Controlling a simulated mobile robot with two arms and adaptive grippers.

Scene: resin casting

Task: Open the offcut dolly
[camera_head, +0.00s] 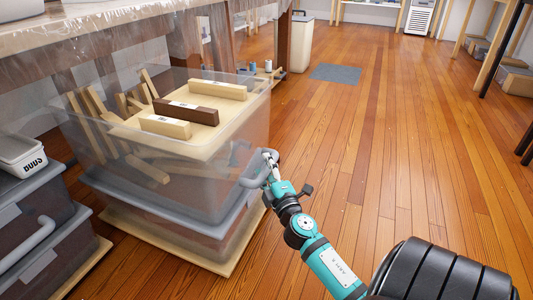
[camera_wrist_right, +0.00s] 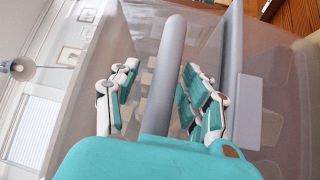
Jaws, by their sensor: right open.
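The offcut dolly is a stack of clear plastic bins (camera_head: 225,160) on a low wooden base (camera_head: 160,250). Its upper bin holds wooden offcuts, with several blocks lying on a board at the top. A grey bar handle (camera_head: 252,182) sticks out from the bin's right side. My right gripper (camera_head: 268,165) is at this handle. In the right wrist view the grey handle (camera_wrist_right: 167,75) runs between the two open fingers (camera_wrist_right: 160,95), with gaps showing on both sides. My left gripper is not in view.
A second stack of bins (camera_head: 30,225) with a handle and a small white tub (camera_head: 20,155) stands at the left. A plastic-covered table (camera_head: 100,20) overhangs the dolly's back. The wooden floor (camera_head: 400,130) to the right is clear, apart from a grey mat (camera_head: 336,73).

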